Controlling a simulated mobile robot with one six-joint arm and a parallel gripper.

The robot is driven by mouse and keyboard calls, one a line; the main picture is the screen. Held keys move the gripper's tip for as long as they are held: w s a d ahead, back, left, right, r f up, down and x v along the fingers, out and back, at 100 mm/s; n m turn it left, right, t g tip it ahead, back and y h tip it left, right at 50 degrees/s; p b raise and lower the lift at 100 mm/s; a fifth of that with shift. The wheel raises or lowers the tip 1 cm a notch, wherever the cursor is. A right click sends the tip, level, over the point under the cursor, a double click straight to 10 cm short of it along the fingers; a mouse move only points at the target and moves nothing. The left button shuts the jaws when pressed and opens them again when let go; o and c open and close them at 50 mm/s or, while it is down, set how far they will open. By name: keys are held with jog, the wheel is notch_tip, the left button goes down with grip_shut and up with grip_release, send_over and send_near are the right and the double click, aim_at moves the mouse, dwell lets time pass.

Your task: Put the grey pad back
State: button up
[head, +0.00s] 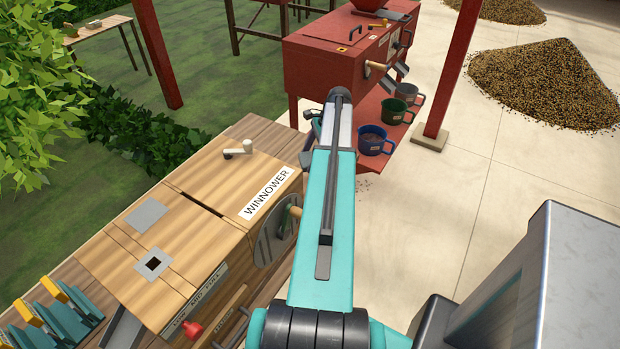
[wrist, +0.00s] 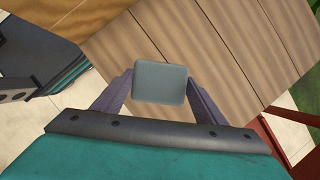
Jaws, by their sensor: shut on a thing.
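The grey pad (wrist: 160,82) is a small, flat, rounded square in the wrist view. My gripper (wrist: 160,88) is shut on it, with one dark finger at each side. Brown wooden planks (wrist: 190,35) lie behind the pad in that view; I cannot tell how far below it they are. In the head view my arm hides the pad and most of my gripper. The wooden winnower (head: 180,225) stands to the left of my arm, with a grey square (head: 147,215) and a plate with a dark square hole (head: 153,264) on top.
A red post (head: 455,70) stands to the right.

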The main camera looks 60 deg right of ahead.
jog(key=p, duration=0.1)
send_over(306, 182)
jog(key=s+d, duration=0.1)
jog(key=shift+s+f, duration=0.15)
jog(key=shift+f, duration=2.7)
jog(key=shift+f+p, duration=0.6)
jog(key=shift+f, duration=1.25)
jog(key=shift+f, duration=0.15)
jog(key=o, duration=1.4)
jog(key=shift+r, duration=0.25)
jog(key=b+v, duration=0.3)
jog(key=v, duration=0.9)
jog(key=shift+f, duration=0.1)
